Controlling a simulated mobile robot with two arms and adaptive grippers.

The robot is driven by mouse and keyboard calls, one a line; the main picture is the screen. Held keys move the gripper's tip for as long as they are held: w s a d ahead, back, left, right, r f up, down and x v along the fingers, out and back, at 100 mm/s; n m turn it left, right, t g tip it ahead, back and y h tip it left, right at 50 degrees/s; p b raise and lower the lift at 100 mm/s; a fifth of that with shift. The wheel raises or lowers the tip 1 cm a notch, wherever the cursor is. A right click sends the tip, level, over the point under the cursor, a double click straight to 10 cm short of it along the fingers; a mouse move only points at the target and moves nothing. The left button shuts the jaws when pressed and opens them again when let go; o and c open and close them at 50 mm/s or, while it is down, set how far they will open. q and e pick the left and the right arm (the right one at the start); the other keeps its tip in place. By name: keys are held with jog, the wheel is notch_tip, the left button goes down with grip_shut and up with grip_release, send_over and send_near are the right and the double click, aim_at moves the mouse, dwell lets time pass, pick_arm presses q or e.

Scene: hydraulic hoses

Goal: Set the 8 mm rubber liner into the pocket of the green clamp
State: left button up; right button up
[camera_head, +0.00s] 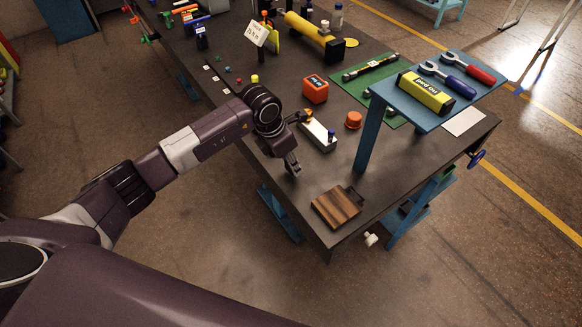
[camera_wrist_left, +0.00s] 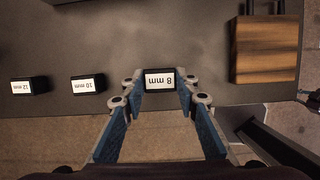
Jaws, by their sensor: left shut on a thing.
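My left gripper (camera_head: 292,168) hangs above the near left edge of the dark table. In the left wrist view its fingertips (camera_wrist_left: 160,88) are shut on the sides of the 8 mm rubber liner (camera_wrist_left: 159,80), a small black block with a white label. The label reads upside down there. The liner is too small to make out in the head view. Small green pieces (camera_head: 146,40) show at the table's far left edge; I cannot tell whether one is the green clamp, and no pocket is visible. My right gripper is not in view.
Liners marked 10 mm (camera_wrist_left: 88,84) and 12 mm (camera_wrist_left: 29,86) lie along the table edge. A wooden block (camera_head: 336,208) lies at the near corner. A pale block (camera_head: 318,136), an orange box (camera_head: 315,88) and a raised blue shelf (camera_head: 437,105) stand beyond the gripper.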

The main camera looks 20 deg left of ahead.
pick_arm(q)
notch_tip(320, 180, up, 18)
jog(key=b, duration=0.4)
jog(key=shift+b, duration=0.3)
jog(key=shift+f, duration=0.1)
